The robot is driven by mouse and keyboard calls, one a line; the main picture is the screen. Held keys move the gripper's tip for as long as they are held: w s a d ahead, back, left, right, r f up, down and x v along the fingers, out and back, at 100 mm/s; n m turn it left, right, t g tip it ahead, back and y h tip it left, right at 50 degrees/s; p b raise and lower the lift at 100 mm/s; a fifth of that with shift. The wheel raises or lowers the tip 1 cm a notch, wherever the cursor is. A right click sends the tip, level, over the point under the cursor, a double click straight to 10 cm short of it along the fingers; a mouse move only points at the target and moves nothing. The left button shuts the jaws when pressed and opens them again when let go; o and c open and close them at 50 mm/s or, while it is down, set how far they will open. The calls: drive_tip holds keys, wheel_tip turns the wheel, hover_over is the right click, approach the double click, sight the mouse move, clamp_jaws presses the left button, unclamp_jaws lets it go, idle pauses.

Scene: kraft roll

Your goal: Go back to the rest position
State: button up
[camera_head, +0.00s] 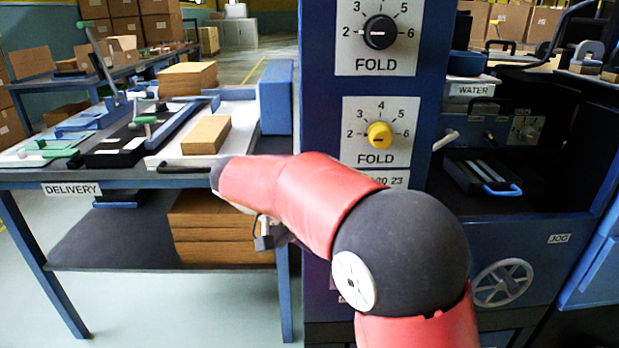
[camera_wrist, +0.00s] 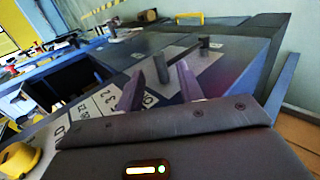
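My red and black arm reaches from the lower right toward the left in the head view, in front of the blue machine's panel (camera_head: 400,82). My gripper (camera_wrist: 158,90) shows two fingers spread apart in the wrist view, with nothing seen held between them. In the head view it is mostly hidden by the arm; only a small grey part shows below the forearm. The panel has a black fold knob (camera_head: 380,32) above a yellow fold knob (camera_head: 379,135). The yellow knob also shows in the wrist view (camera_wrist: 20,158), at the lower left.
The delivery table (camera_head: 120,178) stands at the left, with a cardboard stack (camera_head: 187,79) and a brown block (camera_head: 206,134) on it. More brown sheets (camera_head: 215,235) lie on its lower shelf. Open floor shows at far left.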

drive_tip(key=s+d+f+t+y, duration=0.1)
drive_tip(key=s+d+y, duration=0.3)
drive_tip(key=s, duration=0.6)
drive_tip(key=s+d+f+t+y, duration=0.1)
drive_tip(key=s+d+t+y, duration=0.3)
drive_tip(key=s+d, duration=0.3)
drive_tip(key=s+y, duration=0.1)
drive_tip(key=s, duration=0.2)
drive_tip(key=shift+s+f+t+y, duration=0.25)
drive_tip(key=shift+t+y, duration=0.05)
